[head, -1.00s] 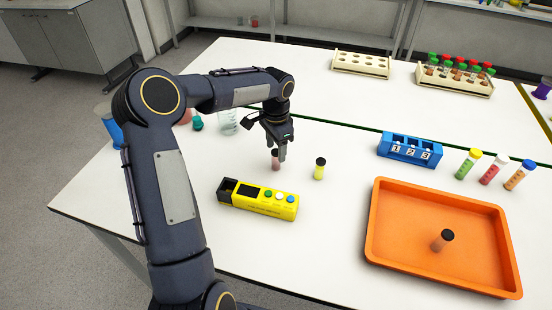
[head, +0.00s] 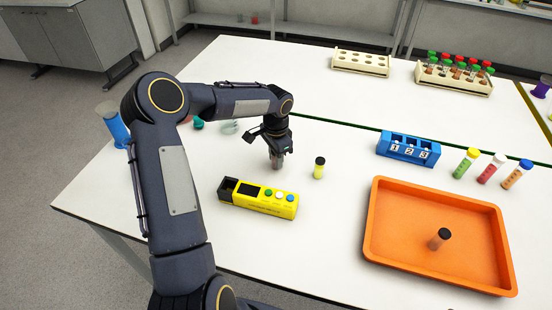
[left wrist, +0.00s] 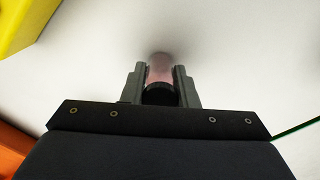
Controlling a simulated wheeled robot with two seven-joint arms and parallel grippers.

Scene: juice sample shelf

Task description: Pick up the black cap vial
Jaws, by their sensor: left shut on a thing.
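My left gripper (head: 278,160) is shut on a black cap vial (head: 276,165) with pinkish contents, behind the yellow device. In the left wrist view the same vial (left wrist: 160,72) sits between the two fingers of my left gripper (left wrist: 160,83), black cap towards the camera. I cannot tell whether its base touches the table. A second black cap vial (head: 319,168), with yellow contents, stands just right of the gripper. A third black cap vial (head: 439,239), with brownish contents, stands in the orange tray (head: 378,225). My right gripper is not in view.
The yellow device (head: 258,198) with coloured buttons lies in front of the gripper. A blue numbered rack (head: 408,149) and several colour-capped vials stand to the right. Two cream racks (head: 360,63) stand at the back. Glassware is behind the arm. The table between gripper and back racks is clear.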

